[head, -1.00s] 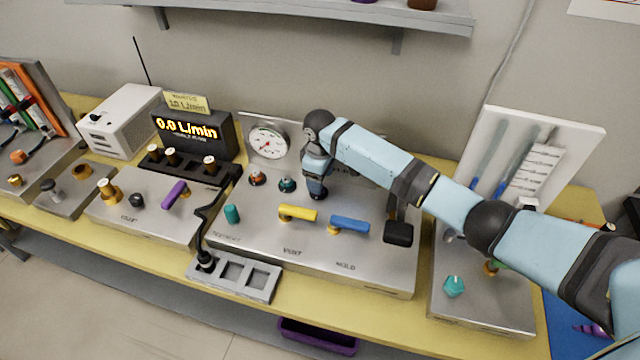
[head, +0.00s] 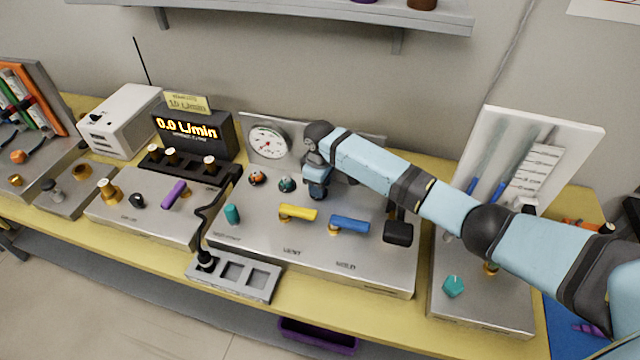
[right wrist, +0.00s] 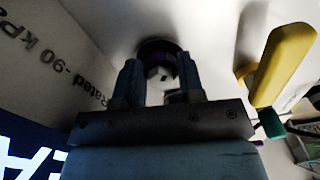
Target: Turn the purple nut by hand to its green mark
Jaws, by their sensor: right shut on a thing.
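The purple nut shows in the right wrist view as a dark, purple-tinted ring (right wrist: 158,48) on the metal panel, around a pale centre. My right gripper (right wrist: 158,70) is shut on it, one finger on each side. In the head view my right gripper (head: 317,190) points down at the middle panel (head: 260,225), behind the yellow and blue levers, and hides the nut. I cannot make out the green mark in either view. My left gripper is not in view.
A yellow lever (head: 298,212) and a blue lever (head: 349,224) stand close in front of my gripper. A dial gauge (head: 268,142) stands behind on the left. The display (head: 190,133) reads 0.0 L/min.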

